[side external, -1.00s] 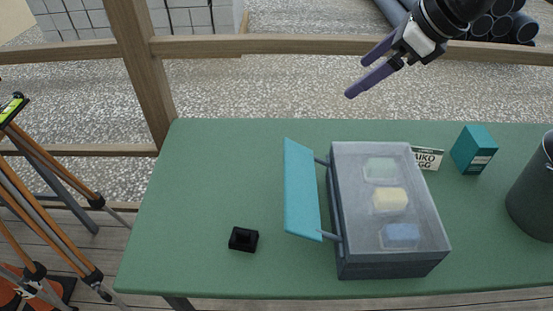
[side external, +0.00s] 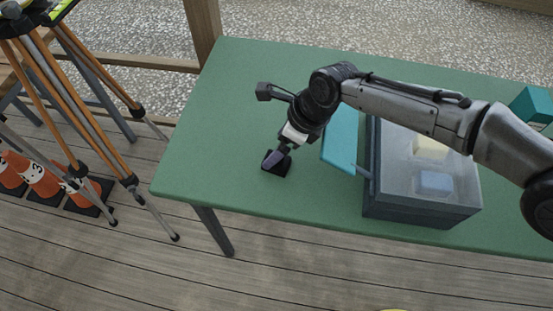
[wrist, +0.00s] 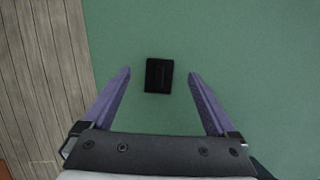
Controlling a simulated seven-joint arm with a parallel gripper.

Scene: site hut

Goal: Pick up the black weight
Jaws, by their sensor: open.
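The black weight (side external: 284,168) is a small dark block on the green table, near its front left edge. In the wrist view the black weight (wrist: 159,75) lies flat between and slightly beyond the purple fingertips, with green table showing on both sides of it. My gripper (wrist: 160,74) is open and empty, its two purple fingers apart. In the side external view my gripper (side external: 274,158) points down over the weight and partly covers it. I cannot tell the exact height of the fingertips above the table.
A grey case with a clear top (side external: 395,187) and a teal flap (side external: 341,145) stands right of my gripper, holding yellow and blue blocks. A teal box (side external: 533,104) is at the far right. The table (side external: 235,100) is clear at the back left.

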